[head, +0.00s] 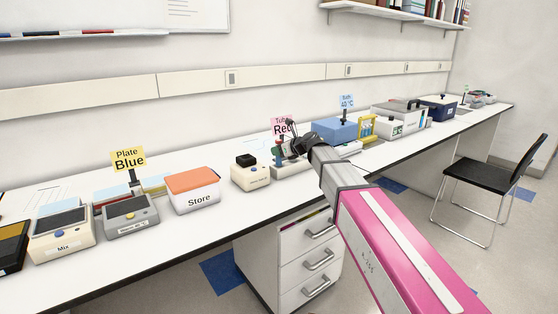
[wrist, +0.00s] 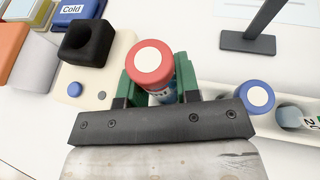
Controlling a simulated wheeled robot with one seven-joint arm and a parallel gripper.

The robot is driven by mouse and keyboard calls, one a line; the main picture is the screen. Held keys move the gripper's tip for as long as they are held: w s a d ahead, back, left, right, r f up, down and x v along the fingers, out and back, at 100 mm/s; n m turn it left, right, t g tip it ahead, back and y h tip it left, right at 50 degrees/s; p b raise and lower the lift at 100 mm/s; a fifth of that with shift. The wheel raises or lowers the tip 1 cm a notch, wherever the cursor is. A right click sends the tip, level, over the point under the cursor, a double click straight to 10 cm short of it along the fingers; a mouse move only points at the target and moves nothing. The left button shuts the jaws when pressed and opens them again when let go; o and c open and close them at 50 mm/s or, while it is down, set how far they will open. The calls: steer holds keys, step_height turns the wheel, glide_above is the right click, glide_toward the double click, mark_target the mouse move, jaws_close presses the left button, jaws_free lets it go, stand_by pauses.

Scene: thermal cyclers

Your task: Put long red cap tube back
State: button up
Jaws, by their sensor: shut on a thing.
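A tube with a red cap (wrist: 152,62) is between the green fingers of my gripper (wrist: 158,85) in the wrist view. The gripper is shut on it, and the tube's lower part is mostly hidden behind the fingers and palm. In the head view my gripper (head: 291,145) is over the bench by the pink "Tube Red" sign (head: 281,128). A white tube rack (wrist: 212,84) lies beneath and to the right in the wrist view. A blue-capped tube (wrist: 257,96) stands in it. I cannot tell whether the held tube touches the rack.
A cream mixer with a black top (head: 250,173) stands just left of the rack. The orange-lidded Store box (head: 194,192) is further left. A blue bath (head: 335,131) and a yellow rack (head: 367,127) stand to the right. A dark sign stand (wrist: 248,43) is behind the rack.

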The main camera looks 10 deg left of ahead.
mark_target(279, 158)
steer(key=shift+f, duration=2.05)
steer(key=o, duration=1)
steer(key=shift+f, duration=0.15)
steer(key=shift+w, duration=0.1)
steer(key=v, duration=1.2)
steer(key=shift+r, duration=0.2)
